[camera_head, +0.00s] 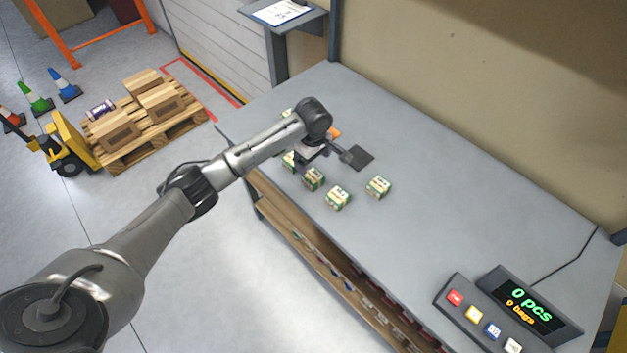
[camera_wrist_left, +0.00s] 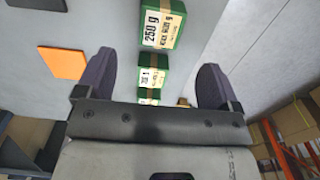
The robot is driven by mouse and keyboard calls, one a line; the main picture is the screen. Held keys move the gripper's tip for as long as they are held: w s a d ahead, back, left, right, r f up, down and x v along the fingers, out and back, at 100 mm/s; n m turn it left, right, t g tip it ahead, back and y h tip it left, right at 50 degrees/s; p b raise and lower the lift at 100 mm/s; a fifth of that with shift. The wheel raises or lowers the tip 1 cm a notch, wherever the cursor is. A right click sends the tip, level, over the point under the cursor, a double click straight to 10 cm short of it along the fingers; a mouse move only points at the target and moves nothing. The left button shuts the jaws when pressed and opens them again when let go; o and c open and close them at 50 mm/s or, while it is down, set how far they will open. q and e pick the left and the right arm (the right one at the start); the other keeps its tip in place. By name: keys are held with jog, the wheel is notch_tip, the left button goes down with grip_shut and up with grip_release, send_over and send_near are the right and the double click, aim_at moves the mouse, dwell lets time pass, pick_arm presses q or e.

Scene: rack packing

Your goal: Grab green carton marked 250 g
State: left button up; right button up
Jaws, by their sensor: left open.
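A green carton marked 250 g (camera_wrist_left: 163,22) shows at the top of the left wrist view, beyond my fingertips. A second green carton (camera_wrist_left: 153,74) with a partly readable label appears between the fingers in that view, and more green shows behind it. In the head view, green-and-white cartons (camera_head: 337,197) (camera_head: 378,186) (camera_head: 313,178) stand on the table; their labels are too small to read. My left gripper (camera_head: 324,160) is open over the table beside them, partly hiding others; it also shows in the left wrist view (camera_wrist_left: 154,64). My right gripper is not in view.
A dark square (camera_head: 361,158) and an orange square (camera_wrist_left: 62,62) lie on the grey table (camera_head: 440,200). A counter display (camera_head: 530,305) with buttons stands at the table's near right. The table's middle is clear. A loaded pallet (camera_head: 155,135) is on the floor at left.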

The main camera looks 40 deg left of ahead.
aim_at(313, 176)
pick_arm(q)
jog(key=shift+f, duration=1.55)
jog(key=shift+s+d+f+b, duration=0.1)
jog(key=shift+f+b, duration=1)
jog(key=shift+f, duration=1.55)
jog(key=shift+c, duration=0.2)
jog(key=c, duration=1.1)
jog(key=shift+r, duration=0.1)
jog(key=shift+r, duration=0.1)
